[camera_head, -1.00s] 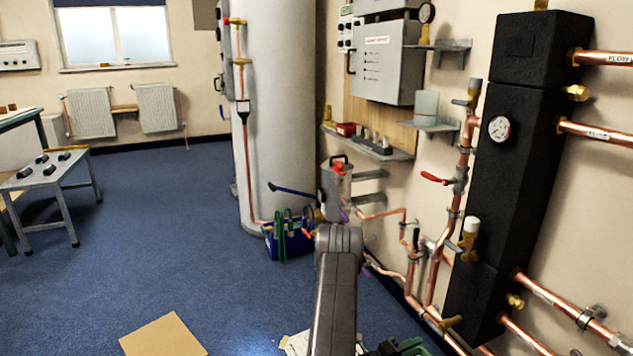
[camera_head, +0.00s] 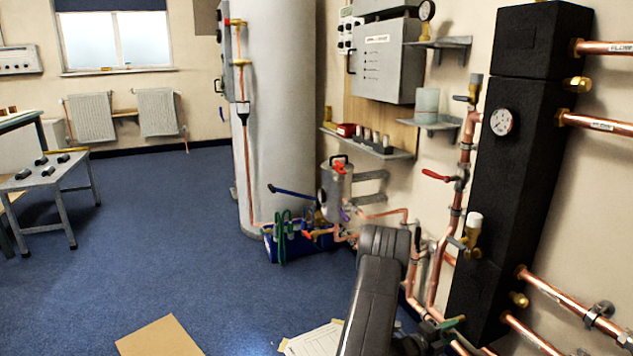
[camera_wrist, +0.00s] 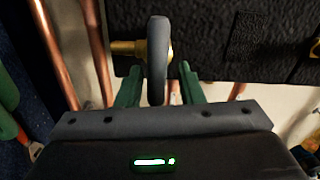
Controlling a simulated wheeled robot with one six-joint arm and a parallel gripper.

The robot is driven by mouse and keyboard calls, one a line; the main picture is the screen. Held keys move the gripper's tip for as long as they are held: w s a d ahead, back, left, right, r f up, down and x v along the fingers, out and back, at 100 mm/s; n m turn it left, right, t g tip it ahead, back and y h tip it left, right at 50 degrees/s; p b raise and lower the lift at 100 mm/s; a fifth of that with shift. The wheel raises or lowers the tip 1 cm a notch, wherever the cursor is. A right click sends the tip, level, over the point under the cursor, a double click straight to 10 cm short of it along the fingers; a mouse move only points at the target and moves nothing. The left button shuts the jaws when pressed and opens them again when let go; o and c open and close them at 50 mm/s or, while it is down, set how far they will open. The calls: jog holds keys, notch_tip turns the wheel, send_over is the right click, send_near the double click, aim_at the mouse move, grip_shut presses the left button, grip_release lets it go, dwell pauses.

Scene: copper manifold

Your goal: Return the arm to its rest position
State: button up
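My arm (camera_head: 372,300) reaches forward from the bottom edge of the head view, with its dark elbow in front of the copper pipework. My gripper is low at the bottom right there, mostly hidden behind the arm, with green parts (camera_head: 444,332) showing. In the wrist view my gripper (camera_wrist: 160,70) has two green fingers standing apart. A grey rounded upright thing shows between them, with a gap on each side. A brass fitting (camera_wrist: 130,48) and the black block (camera_wrist: 225,45) lie beyond it.
Copper pipes (camera_head: 432,275) with valves run close on the right, beside the tall black block (camera_head: 515,190). A blue tool bag (camera_head: 300,243) stands by the grey cylinder (camera_head: 275,110). Cardboard (camera_head: 158,338) and paper (camera_head: 315,340) lie on the floor.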

jog(key=shift+r+n, duration=0.2)
jog(key=shift+n, duration=0.6)
jog(key=shift+r+n, duration=0.2)
jog(key=shift+n, duration=0.6)
jog(key=shift+a, duration=0.1)
